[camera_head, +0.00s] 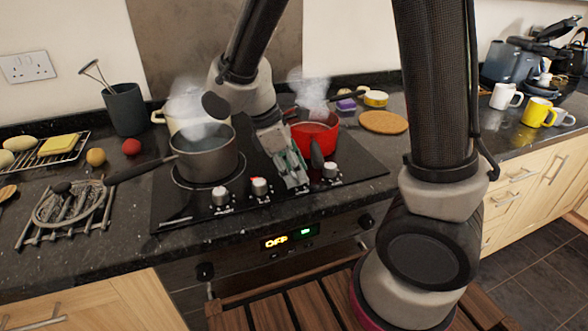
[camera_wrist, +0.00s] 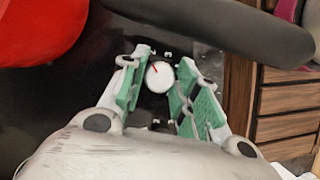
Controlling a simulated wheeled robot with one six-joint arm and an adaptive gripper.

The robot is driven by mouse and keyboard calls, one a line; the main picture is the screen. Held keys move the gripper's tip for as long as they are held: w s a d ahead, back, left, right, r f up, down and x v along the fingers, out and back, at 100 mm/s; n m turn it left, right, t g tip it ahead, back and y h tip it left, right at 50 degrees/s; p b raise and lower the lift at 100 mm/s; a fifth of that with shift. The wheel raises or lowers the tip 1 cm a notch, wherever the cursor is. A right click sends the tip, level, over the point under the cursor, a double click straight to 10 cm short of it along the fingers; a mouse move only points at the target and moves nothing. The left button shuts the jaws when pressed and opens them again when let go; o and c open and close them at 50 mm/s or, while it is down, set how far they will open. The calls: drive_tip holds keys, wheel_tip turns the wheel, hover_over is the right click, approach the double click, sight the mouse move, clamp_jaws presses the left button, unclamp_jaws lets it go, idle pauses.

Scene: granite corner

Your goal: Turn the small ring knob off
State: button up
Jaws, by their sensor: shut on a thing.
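A row of hob knobs lines the front of the black hob: a left knob (camera_head: 220,196), a middle knob with some red on it (camera_head: 259,187) and a right knob (camera_head: 330,170). My gripper (camera_head: 293,181) points down between the middle and right knobs. In the wrist view its green-padded fingers (camera_wrist: 161,88) are shut on a round white-topped knob (camera_wrist: 160,76) with a red pointer line tilted to the upper left.
A steaming grey saucepan (camera_head: 205,158) stands at the hob's left. A steaming red pan (camera_head: 316,130) stands right, its black handle (camera_wrist: 220,28) reaching close past my fingers. A cream pot (camera_head: 186,107) is behind. The oven display (camera_head: 276,241) below reads OFF.

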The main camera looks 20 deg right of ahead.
drive_tip(key=n+t, duration=0.1)
drive_tip(key=n, duration=0.2)
drive_tip(key=n+t, duration=0.1)
drive_tip(key=n, duration=0.3)
drive_tip(key=shift+s+t, duration=0.15)
drive_tip(key=shift+t, duration=0.15)
idle(0.4)
drive_tip(key=o, duration=1)
drive_tip(key=v, duration=1.2)
